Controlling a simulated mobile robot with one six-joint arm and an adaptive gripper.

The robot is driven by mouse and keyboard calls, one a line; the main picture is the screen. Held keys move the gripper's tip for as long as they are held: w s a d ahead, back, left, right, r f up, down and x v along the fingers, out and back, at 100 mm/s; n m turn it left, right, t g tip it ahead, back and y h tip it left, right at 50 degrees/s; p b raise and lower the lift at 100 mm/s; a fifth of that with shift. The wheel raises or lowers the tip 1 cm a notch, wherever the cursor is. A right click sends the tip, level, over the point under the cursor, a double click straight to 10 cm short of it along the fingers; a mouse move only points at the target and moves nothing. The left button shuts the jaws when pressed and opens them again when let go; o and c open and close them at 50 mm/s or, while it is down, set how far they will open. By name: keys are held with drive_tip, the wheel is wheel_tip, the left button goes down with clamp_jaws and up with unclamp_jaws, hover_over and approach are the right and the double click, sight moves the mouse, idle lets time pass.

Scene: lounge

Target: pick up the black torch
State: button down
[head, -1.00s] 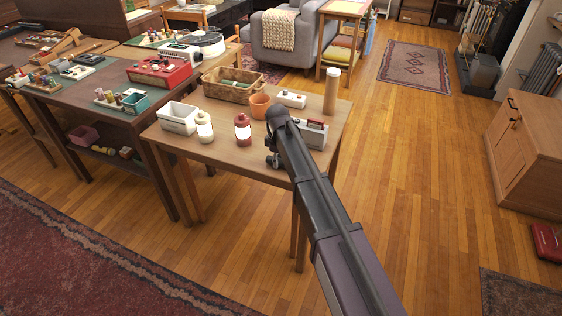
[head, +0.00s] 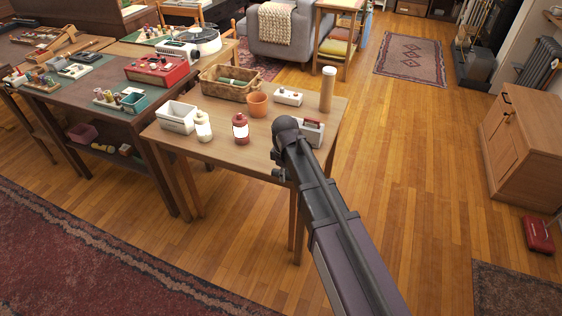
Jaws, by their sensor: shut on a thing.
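My arm reaches over the front right part of the small wooden table (head: 215,152). My gripper (head: 278,173) shows only in part, as a small dark shape beside the end of my arm, near the table's front edge. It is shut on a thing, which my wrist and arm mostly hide. No black torch stands clear elsewhere on the table, so the held thing is likely the torch, but its outline cannot be told from the dark gripper.
A red lantern (head: 240,129), a cream bottle (head: 203,126), a white bin (head: 177,118), a terracotta pot (head: 257,104), a wicker basket (head: 229,84), a white switch box (head: 288,97), a grey box with red (head: 311,131) and a tall tan cylinder (head: 327,89) surround it.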

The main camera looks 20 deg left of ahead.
drive_tip(key=shift+s+d+r, duration=0.1)
drive_tip(key=shift+s+d, duration=0.55)
drive_tip(key=shift+s, duration=0.3)
drive_tip(key=shift+s+d+r, duration=0.1)
drive_tip(key=shift+s+d, duration=0.5)
drive_tip(key=shift+s, duration=0.3)
